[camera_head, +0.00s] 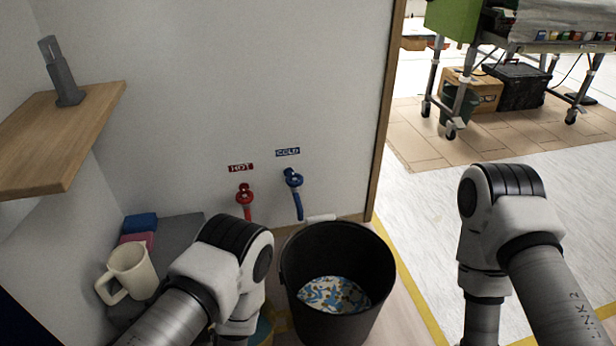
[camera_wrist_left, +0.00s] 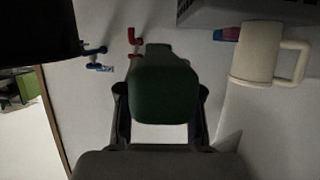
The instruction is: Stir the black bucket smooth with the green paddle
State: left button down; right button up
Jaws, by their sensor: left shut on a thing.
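The black bucket (camera_head: 300,285) stands upright on the floor in the head view, between my two arms. Patchy white, blue and yellow contents (camera_head: 334,295) show inside it. Its dark side also shows at the top left of the left wrist view (camera_wrist_left: 35,30). My left gripper (camera_wrist_left: 160,100) is shut on a dark green piece, seemingly the green paddle (camera_wrist_left: 165,95), which is seen close up; its far end is hard to make out. The held paddle is beside the bucket, not in it. In the head view my left forearm hides this gripper. My right gripper is below the picture.
A cream mug (camera_head: 132,270) and blue and pink sponges (camera_head: 140,223) sit on a grey surface at left. Red (camera_head: 245,195) and blue (camera_head: 293,180) taps are on the wall behind the bucket. A wooden shelf (camera_head: 60,140) juts out at upper left. Floor at right is open.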

pick_arm(q)
jog(key=w+a+r+m+h, duration=0.1)
jog(key=w+r, duration=0.6)
jog(key=r, duration=0.3)
jog(key=w+a+r+h, duration=0.1)
jog(key=w+r, duration=0.5)
jog(key=r, duration=0.4)
jog(key=s+r+p, duration=0.3)
jog(key=r+p, duration=0.6)
jog(key=p, duration=0.2)
jog(key=s+d+r+m+p, duration=0.1)
jog(key=s+r+p, duration=0.2)
jog(key=r+p, duration=0.6)
jog(key=s+r+h+p, duration=0.1)
jog(key=s+r+p, duration=0.2)
jog(key=r+p, duration=0.6)
jog(key=p, duration=0.5)
jog(key=shift+s+d+r+m+t, duration=0.3)
jog(key=shift+s+m, duration=0.1)
jog(key=c, duration=1.3)
grip_release()
grip_shut()
